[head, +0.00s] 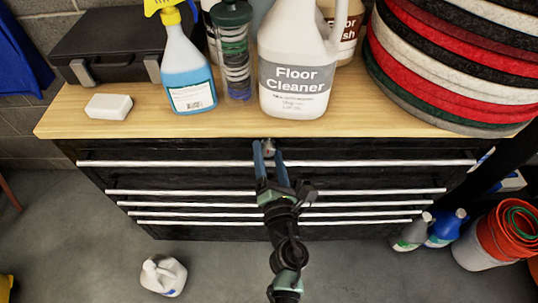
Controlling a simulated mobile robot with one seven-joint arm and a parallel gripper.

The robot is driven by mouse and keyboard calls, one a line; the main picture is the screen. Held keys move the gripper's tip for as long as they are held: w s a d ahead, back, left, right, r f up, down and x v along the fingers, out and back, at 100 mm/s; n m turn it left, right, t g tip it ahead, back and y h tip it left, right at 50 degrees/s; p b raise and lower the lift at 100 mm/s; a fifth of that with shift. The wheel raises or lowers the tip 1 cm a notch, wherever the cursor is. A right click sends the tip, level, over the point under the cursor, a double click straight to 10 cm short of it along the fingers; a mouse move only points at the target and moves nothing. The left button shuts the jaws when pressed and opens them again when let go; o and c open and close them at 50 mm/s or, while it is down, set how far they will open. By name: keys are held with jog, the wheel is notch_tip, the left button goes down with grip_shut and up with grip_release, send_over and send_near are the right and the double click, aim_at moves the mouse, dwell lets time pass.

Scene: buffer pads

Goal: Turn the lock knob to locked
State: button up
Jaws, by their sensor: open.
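The lock knob (268,147) is a small greyish-red piece on the front of the black drawer cabinet (180,151), just under the wooden top. My gripper (267,149) is open, with its two blue fingers at either side of the knob. From this view I cannot tell whether the fingers touch it. The knob is small and partly hidden between the fingers, so its turn position cannot be read.
On the wooden top (235,124) stand a floor cleaner jug (292,80), a blue spray bottle (187,70), a white block (108,106) and stacked pads (450,65). A white jug (163,276) is on the floor; bottles and orange buckets (500,235) stand at right.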

jog(key=shift+c, duration=0.2)
grip_shut()
dwell(0.3)
jog(key=m+b, duration=0.1)
jog(key=m, duration=0.3)
jog(key=shift+f+m+t+b, duration=0.1)
jog(key=shift+m+t+b, duration=0.2)
jog(key=shift+t+b, duration=0.1)
jog(key=m+b, duration=0.1)
jog(key=m, duration=0.2)
jog(key=m+b, duration=0.1)
jog(key=m, duration=0.2)
jog(key=shift+a+t+h+b, duration=0.1)
jog(key=shift+t+h+b, duration=0.2)
jog(key=shift+h, duration=0.1)
jog(key=m+h+b, duration=0.1)
jog(key=m+b, duration=0.3)
jog(key=m, duration=0.2)
jog(key=shift+f+t, duration=0.1)
jog(key=shift+t, duration=0.2)
jog(key=m+h+b, duration=0.1)
jog(key=m+b, duration=0.2)
jog(key=shift+r, duration=0.25)
